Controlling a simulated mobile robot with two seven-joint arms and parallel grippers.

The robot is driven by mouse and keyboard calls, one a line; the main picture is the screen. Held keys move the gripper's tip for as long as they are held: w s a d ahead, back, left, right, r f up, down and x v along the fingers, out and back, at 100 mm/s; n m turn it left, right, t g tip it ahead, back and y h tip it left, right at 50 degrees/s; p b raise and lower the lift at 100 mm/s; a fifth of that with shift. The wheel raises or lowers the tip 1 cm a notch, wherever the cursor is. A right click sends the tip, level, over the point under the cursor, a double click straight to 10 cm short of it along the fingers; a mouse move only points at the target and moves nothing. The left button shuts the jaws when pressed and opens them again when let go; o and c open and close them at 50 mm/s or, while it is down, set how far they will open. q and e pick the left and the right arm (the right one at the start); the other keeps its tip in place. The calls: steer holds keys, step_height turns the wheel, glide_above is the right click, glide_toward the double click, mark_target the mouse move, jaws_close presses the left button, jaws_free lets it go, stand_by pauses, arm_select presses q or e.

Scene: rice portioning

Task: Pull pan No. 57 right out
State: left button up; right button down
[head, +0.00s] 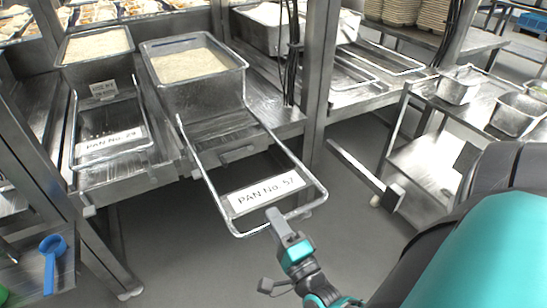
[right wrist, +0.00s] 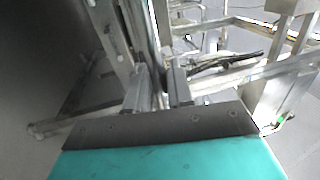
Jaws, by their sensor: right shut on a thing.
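Pan No. 57 (head: 243,80) is a steel pan of white rice in the middle of the head view. A wire pull frame (head: 196,165) with a white label reading "PAN No. 57" (head: 267,191) reaches forward from it, past the shelf edge and over the floor. My right gripper (head: 276,218) is at the front bar of this frame and shut on it. In the right wrist view, my right gripper (right wrist: 157,92) has its two fingers on either side of a metal bar. My left gripper is not in view.
A second rice pan (head: 96,45) with a wire frame labelled "PAN No. 29" (head: 110,145) is at left. Steel posts (head: 318,80) stand beside the pans. A cart (head: 425,150) with small steel pans is at right. Grey floor (head: 165,230) is clear below the frame.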

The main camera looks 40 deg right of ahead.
steer(key=shift+s+f, duration=0.15)
steer(key=shift+s, duration=0.05)
steer(key=c, duration=1.4)
jaws_free()
steer(key=shift+s, duration=0.1)
steer(key=shift+o, duration=1.1)
arm_select(q)
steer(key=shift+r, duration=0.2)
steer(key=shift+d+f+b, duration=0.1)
steer(key=shift+b, duration=0.25)
arm_select(e)
steer(key=v, duration=1.3)
